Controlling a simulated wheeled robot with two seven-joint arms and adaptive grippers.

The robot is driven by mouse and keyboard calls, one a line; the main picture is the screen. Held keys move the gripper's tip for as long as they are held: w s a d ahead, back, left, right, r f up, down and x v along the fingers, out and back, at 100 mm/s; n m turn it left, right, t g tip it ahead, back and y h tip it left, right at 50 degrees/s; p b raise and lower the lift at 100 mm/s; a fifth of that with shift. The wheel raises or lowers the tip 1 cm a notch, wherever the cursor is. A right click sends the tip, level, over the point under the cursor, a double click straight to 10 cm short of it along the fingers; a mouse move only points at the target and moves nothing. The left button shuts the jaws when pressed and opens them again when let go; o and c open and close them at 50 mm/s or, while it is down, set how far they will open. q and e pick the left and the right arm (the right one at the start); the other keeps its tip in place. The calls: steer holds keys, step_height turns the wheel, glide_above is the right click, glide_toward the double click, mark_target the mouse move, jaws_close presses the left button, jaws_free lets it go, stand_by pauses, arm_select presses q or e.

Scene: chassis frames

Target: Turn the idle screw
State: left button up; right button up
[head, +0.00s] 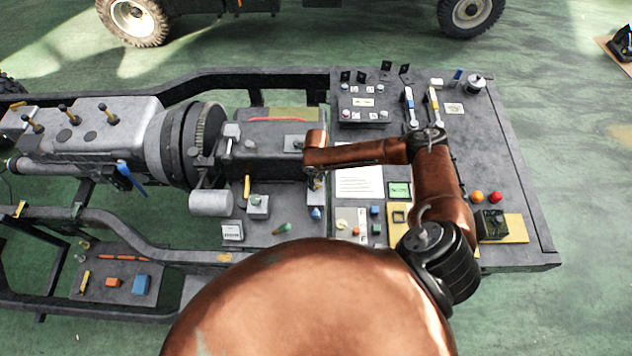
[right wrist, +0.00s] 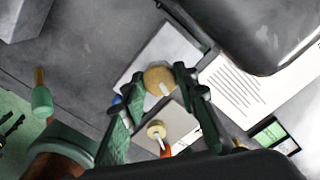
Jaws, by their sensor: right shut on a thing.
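In the right wrist view, a round brass screw head (right wrist: 158,78) with a pale mark on it sits in front of a light square plate (right wrist: 165,50). My right gripper (right wrist: 160,78) has its two green fingers on either side of this head and is shut on it. In the head view the right gripper (head: 316,180) points down at the grey engine-side panel, just left of the white printed sheet (head: 358,182). The screw is hidden there behind my gripper and arm. I cannot read a label naming the idle screw. My left gripper is not in view.
A second, smaller brass knob (right wrist: 157,130) stands close to the fingers. A green-capped lever (right wrist: 42,98) stands to the left. In the head view, a green-lit display (head: 399,189), a red button (head: 495,197) and several switches crowd the right panel. A grey cylinder (head: 210,203) lies left.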

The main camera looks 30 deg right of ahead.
steer(key=shift+s, duration=0.1)
steer(key=o, duration=1.2)
steer(key=shift+c, duration=0.2)
step_height(320, 180, up, 12)
steer(key=shift+r, duration=0.1)
